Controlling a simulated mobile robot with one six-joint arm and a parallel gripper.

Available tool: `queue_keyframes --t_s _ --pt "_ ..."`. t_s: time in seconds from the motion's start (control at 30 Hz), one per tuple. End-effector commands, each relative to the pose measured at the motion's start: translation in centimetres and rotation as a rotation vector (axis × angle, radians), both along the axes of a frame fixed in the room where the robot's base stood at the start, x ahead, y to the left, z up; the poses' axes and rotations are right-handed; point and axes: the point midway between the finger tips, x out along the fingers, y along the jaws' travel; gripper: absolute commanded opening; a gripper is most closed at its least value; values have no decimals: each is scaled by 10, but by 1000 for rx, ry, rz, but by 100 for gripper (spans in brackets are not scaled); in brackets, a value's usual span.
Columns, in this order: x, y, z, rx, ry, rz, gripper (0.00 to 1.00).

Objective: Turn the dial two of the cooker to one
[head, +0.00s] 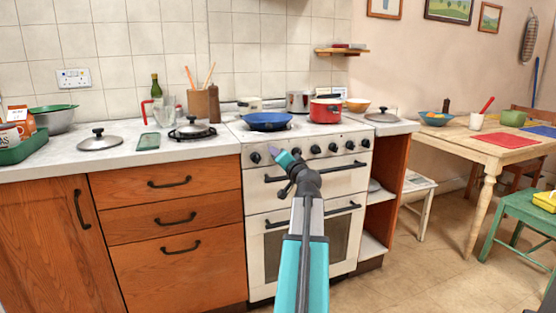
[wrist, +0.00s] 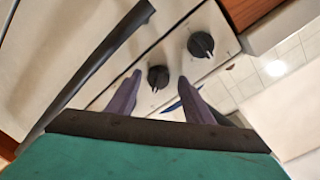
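The white cooker (head: 305,240) has a row of black dials along its front panel. The leftmost dial (head: 255,157) shows just left of my gripper (head: 277,154), which covers the dial beside it in the head view. In the wrist view, that second dial (wrist: 158,77) sits between the tips of my open gripper (wrist: 160,80), with a gap on either side. The leftmost dial also shows in the wrist view (wrist: 201,44), outside the fingers. I cannot read any dial's setting.
The upper oven handle (head: 335,173) runs just below the dials, and it shows as a dark bar in the wrist view (wrist: 95,62). A blue pan (head: 267,121) and a red pot (head: 325,110) stand on the hob. Wooden drawers (head: 170,220) adjoin the cooker's left side.

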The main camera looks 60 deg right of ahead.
Motion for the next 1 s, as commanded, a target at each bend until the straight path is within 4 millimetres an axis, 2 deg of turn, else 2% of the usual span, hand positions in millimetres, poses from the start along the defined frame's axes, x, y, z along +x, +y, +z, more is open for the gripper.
queue_keyframes --t_s 0.47,1.0 --pt "-9 8 -1 1 3 1 47" --pt "-50 41 2 1 2 -1 47"
